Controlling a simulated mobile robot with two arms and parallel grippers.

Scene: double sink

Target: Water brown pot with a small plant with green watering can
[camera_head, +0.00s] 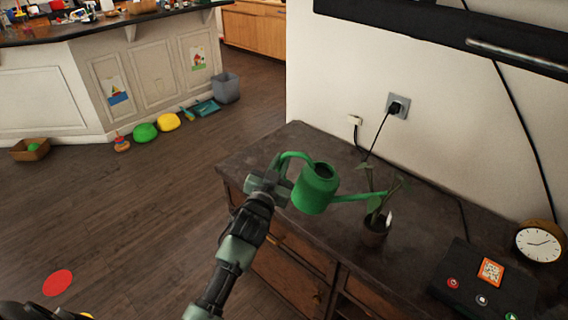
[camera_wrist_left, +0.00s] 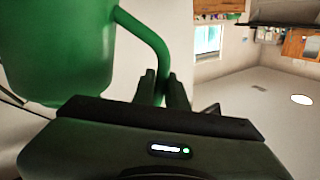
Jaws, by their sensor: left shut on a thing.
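The green watering can (camera_head: 314,190) is held up above the dark wooden cabinet. Its handle is at the left and its spout points right toward the plant. My left gripper (camera_head: 272,180) is shut on the can's handle. In the left wrist view the fingers (camera_wrist_left: 163,90) close around the green handle, with the can's body (camera_wrist_left: 60,50) at the left. The brown pot with a small plant (camera_head: 374,231) stands upright on the cabinet, right of the can. The spout's end is close to the plant's leaves; I cannot tell whether they touch. No water shows. My right gripper is not in view.
A socket with a plug (camera_head: 398,106) and cables are on the wall behind. Toys lie on the floor at the upper left.

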